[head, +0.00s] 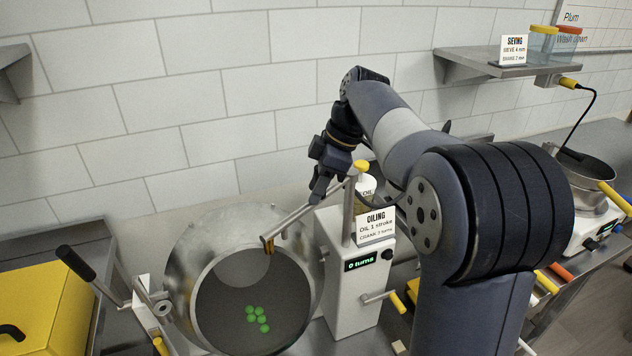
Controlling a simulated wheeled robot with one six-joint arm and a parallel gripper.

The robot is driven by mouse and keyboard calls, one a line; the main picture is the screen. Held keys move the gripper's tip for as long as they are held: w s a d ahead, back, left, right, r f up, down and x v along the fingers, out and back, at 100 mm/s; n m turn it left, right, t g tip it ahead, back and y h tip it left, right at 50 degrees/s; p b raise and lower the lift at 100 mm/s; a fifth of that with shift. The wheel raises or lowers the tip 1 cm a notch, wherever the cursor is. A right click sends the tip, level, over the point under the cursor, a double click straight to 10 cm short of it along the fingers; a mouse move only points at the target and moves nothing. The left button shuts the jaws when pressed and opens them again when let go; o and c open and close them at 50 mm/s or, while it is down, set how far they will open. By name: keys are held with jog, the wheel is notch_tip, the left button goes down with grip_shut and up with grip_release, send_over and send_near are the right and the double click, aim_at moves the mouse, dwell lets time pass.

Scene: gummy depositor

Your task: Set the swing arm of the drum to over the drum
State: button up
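The drum (205,262) is a round metal pan with its open mouth facing me, and several green gummies (257,314) lie in it. The swing arm (298,219) is a thin grey bar running from the upright post beside the oiling unit leftward. Its brownish tip (268,243) overlaps the upper right part of the drum's mouth in the head view. My gripper (318,195) points down just above the bar, near its post end. Whether the fingers touch the bar is unclear, and their gap cannot be made out.
The white oiling unit (345,296) has a display reading 0 turns and a yellow-handled crank (397,302). A black-handled lever (77,262) and a yellow box (40,310) are at left. A wall shelf (490,62) and a sieve pan (585,180) are at right.

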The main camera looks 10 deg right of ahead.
jog(key=shift+o, duration=1.2)
jog(key=v, duration=1)
jog(key=shift+d+r, duration=0.2)
jog(key=shift+r, duration=0.15)
jog(key=shift+f, duration=0.1)
jog(key=x, duration=1)
jog(key=shift+a+f, duration=0.2)
jog(key=shift+a, duration=0.05)
jog(key=shift+w+a, duration=0.1)
jog(key=shift+w, duration=0.15)
